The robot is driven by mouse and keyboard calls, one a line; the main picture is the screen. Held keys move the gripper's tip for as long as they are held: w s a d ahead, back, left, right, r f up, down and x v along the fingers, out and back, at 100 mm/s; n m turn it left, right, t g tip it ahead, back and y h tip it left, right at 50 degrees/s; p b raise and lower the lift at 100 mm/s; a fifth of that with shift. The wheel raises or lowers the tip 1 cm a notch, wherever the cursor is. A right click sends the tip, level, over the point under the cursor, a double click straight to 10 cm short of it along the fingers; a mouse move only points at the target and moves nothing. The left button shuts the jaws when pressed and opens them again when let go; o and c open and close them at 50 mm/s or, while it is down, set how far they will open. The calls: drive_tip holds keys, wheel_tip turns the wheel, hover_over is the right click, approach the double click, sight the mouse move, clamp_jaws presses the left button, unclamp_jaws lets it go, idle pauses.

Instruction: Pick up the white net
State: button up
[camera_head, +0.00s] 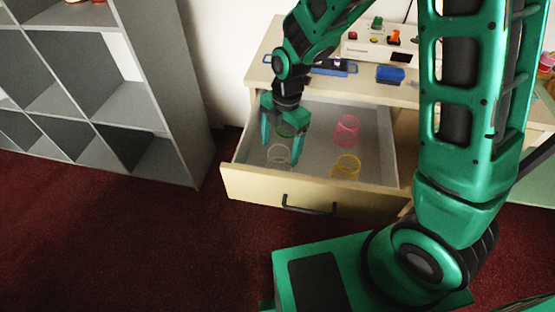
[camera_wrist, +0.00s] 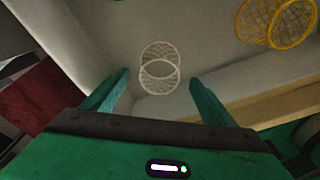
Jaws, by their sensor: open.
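The white net (camera_head: 279,154) is a small open mesh cylinder inside the open drawer, towards its left side. In the wrist view the white net (camera_wrist: 159,68) lies ahead of my gripper, roughly centred between the two fingers. My gripper (camera_head: 281,143) is over the left part of the drawer with its fingers pointing down. In the wrist view my gripper (camera_wrist: 160,90) is open and its fingers are apart and empty. In the head view one finger stands close to the net; whether it touches cannot be told.
Grey shelves (camera_head: 170,95) stand left.

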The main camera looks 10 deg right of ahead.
sight(279, 154)
wheel_tip(279, 154, down, 4)
drive_tip(key=shift+a, duration=0.15)
drive_tip(key=c, duration=1.1)
